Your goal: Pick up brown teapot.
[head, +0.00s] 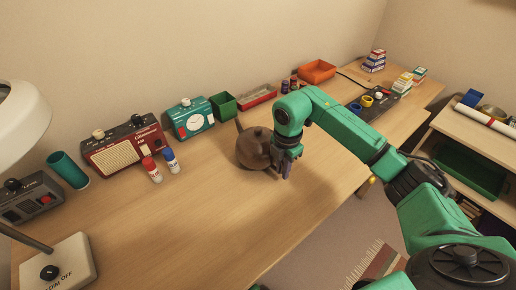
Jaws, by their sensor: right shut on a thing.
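The brown teapot (254,147) is round and dark. It is on or just above the wooden desk (205,215), near the middle of the view; I cannot tell if its base touches the wood. Its spout points up and to the left. My right gripper (287,172) points down at the teapot's right side and is shut on it. The gripper hides that side, so the exact place of the grip is not clear. My left gripper is not in view.
A red radio (124,146), a teal clock radio (190,119), a green box (223,104) and an orange tray (317,71) line the wall. Red and blue bottles stand left of the teapot. A lamp (55,265) is front left. The desk's front middle is clear.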

